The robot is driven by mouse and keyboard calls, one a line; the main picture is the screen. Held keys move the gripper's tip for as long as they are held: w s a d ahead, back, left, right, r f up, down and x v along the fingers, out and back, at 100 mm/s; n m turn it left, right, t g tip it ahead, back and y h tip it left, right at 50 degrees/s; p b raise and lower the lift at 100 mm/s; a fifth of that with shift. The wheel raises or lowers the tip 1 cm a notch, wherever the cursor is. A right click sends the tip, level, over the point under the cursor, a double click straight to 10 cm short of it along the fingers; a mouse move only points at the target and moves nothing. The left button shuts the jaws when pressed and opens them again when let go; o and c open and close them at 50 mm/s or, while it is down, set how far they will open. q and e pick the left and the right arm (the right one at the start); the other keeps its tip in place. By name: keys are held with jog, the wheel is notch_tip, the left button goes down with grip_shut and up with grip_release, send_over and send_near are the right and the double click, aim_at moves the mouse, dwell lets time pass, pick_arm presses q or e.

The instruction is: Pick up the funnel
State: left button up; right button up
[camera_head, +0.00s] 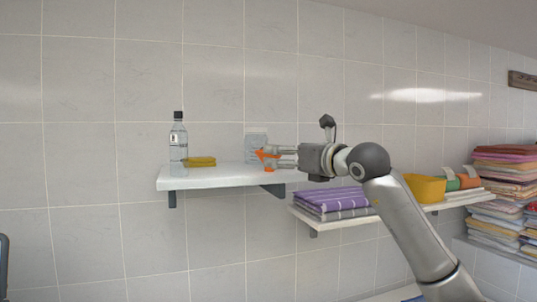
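The orange funnel (263,154) is at the right end of the upper white shelf (222,178), partly hidden by my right gripper (275,156). My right arm comes in from the right, and its gripper points left, with its fingertips at the funnel. The fingers look spread one above the other, but I cannot tell whether they grip the funnel or only flank it. I cannot tell whether the funnel touches the shelf. My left gripper is not in view.
A clear bottle with a black cap (178,145) and a folded yellow cloth (200,162) are on the upper shelf. A lower shelf (335,222) holds purple towels (331,198) and a yellow bin (424,187). Towel stacks (505,165) stand at the right.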

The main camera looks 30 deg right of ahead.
aim_at(260, 154)
jog(key=shift+w+a, duration=0.1)
jog(key=shift+w, duration=0.75)
jog(key=w+p, duration=0.3)
jog(key=w, duration=0.1)
jog(key=shift+w+a+r+p, duration=0.1)
jog(key=shift+a+r+p, duration=0.1)
jog(key=shift+r+p, duration=0.2)
jog(key=shift+w+f, duration=0.3)
jog(key=shift+w, duration=0.3)
jog(key=shift+c, duration=0.5)
jog(key=c, duration=1)
